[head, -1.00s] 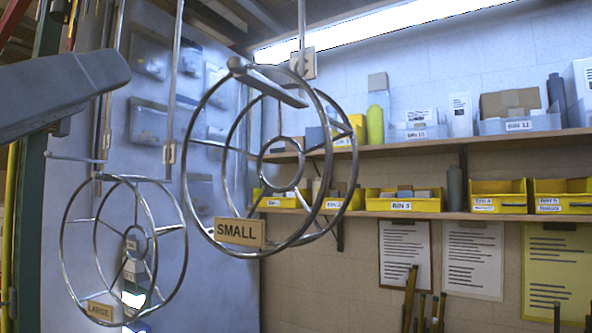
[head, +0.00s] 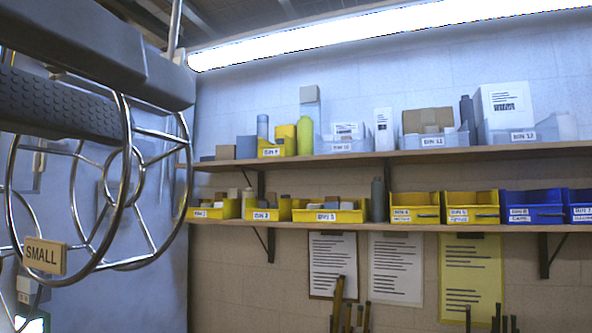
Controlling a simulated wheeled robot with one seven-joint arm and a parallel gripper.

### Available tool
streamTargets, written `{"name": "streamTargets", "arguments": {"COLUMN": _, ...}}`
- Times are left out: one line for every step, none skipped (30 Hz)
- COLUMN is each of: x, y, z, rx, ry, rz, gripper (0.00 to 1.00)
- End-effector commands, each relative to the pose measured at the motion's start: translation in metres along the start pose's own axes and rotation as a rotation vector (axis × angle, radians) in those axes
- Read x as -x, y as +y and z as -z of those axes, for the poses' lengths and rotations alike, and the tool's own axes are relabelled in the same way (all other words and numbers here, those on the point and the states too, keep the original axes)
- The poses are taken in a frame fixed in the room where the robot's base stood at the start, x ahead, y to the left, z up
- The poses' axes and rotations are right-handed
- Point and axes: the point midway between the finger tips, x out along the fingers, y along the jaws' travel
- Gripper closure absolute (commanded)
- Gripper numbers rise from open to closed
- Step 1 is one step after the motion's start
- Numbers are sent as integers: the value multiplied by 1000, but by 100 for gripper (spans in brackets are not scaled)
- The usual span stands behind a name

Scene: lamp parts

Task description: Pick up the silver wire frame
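The silver wire frame labelled SMALL (head: 124,190) hangs at the left of the head view, its two rings joined by spokes. My gripper (head: 150,98) is at the upper left, with two dark grey fingers over the top of the frame. The ribbed pad of the lower finger shows, with a gap to the upper finger, so it looks open. The front ring passes up at the fingertips; contact cannot be told.
Another wire ring (head: 22,215) shows partly behind at the far left. A grey-blue panel (head: 150,290) stands behind the frames. Two wall shelves (head: 400,228) with yellow and blue bins are at the right. Free air lies between frame and shelves.

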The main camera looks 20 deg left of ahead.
Motion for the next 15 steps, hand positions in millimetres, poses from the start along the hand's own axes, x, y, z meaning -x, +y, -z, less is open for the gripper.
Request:
{"name": "streamTargets", "arguments": {"x": -5, "y": 1, "z": 1, "rx": -1, "ry": -1, "rz": -1, "gripper": 68}}
{"name": "streamTargets", "arguments": {"x": -8, "y": 0, "z": 1, "rx": -1, "ry": -1, "rz": 0, "gripper": 68}}
{"name": "streamTargets", "arguments": {"x": -11, "y": 0, "z": 2, "rx": -1, "ry": -1, "rz": 1, "gripper": 68}}
{"name": "streamTargets", "arguments": {"x": -14, "y": 0, "z": 2, "rx": -1, "ry": -1, "rz": 1, "gripper": 68}}
{"name": "streamTargets", "arguments": {"x": -18, "y": -1, "z": 3, "rx": -1, "ry": -1, "rz": 1, "gripper": 68}}
{"name": "streamTargets", "arguments": {"x": -24, "y": -2, "z": 3, "rx": 0, "ry": -1, "rz": 0, "gripper": 68}}
{"name": "streamTargets", "arguments": {"x": -28, "y": -2, "z": 3, "rx": 0, "ry": -2, "rz": 0, "gripper": 68}}
{"name": "streamTargets", "arguments": {"x": -33, "y": -3, "z": 3, "rx": 0, "ry": -1, "rz": 0, "gripper": 68}}
{"name": "streamTargets", "arguments": {"x": -38, "y": -4, "z": 3, "rx": 0, "ry": -2, "rz": 0, "gripper": 68}}
{"name": "streamTargets", "arguments": {"x": -43, "y": -3, "z": 3, "rx": -1, "ry": -1, "rz": 0, "gripper": 68}}
{"name": "streamTargets", "arguments": {"x": -46, "y": -4, "z": 2, "rx": -1, "ry": 0, "rz": 0, "gripper": 68}}
{"name": "streamTargets", "arguments": {"x": -50, "y": -4, "z": 2, "rx": 0, "ry": -1, "rz": 0, "gripper": 68}}
{"name": "streamTargets", "arguments": {"x": -52, "y": -4, "z": 2, "rx": 0, "ry": 1, "rz": 0, "gripper": 68}}
{"name": "streamTargets", "arguments": {"x": -54, "y": -4, "z": 2, "rx": 0, "ry": 1, "rz": 0, "gripper": 68}}
{"name": "streamTargets", "arguments": {"x": -56, "y": -4, "z": 1, "rx": 0, "ry": 1, "rz": 0, "gripper": 68}}
